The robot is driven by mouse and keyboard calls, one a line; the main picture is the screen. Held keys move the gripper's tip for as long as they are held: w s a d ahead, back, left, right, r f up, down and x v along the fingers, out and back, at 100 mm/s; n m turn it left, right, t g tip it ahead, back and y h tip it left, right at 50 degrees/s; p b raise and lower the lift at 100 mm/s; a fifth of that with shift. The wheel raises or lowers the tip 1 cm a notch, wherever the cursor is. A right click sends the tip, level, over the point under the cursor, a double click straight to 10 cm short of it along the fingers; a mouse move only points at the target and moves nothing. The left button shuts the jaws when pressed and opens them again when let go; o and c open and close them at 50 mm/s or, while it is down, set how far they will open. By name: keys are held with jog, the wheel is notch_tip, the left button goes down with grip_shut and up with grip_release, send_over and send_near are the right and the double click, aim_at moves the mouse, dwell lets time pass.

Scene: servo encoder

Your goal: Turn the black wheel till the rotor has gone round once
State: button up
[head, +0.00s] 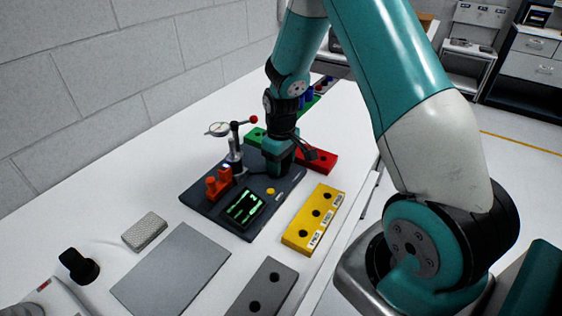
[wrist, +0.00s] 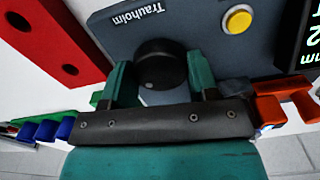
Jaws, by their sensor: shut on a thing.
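The black wheel (wrist: 155,66) is a round knob with a small pale dot, on a dark grey panel marked "Trauholm". My gripper (wrist: 161,76) has its teal fingers on both sides of the wheel and is shut on it. In the head view my gripper (head: 279,168) points down at the right part of the dark device plate (head: 215,219) and hides the wheel. A screen (head: 245,208) with green digits and a yellow button (head: 270,191) are on the plate. I cannot tell which part is the rotor.
A dial gauge stand (head: 234,155) with a red-tipped lever and an orange bracket (head: 218,184) stand close to my gripper. A red block (head: 318,161), a yellow block (head: 315,218) and a grey block (head: 264,290) lie nearby. A grey mat (head: 172,270) lies at front left.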

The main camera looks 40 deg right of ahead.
jog(key=m, duration=0.5)
jog(key=shift+m, duration=2.6)
jog(key=o, duration=0.9)
jog(key=shift+r, duration=0.1)
notch_tip(320, 180, up, 17)
jog(key=shift+r+b, duration=0.15)
jog(key=shift+b, duration=0.6)
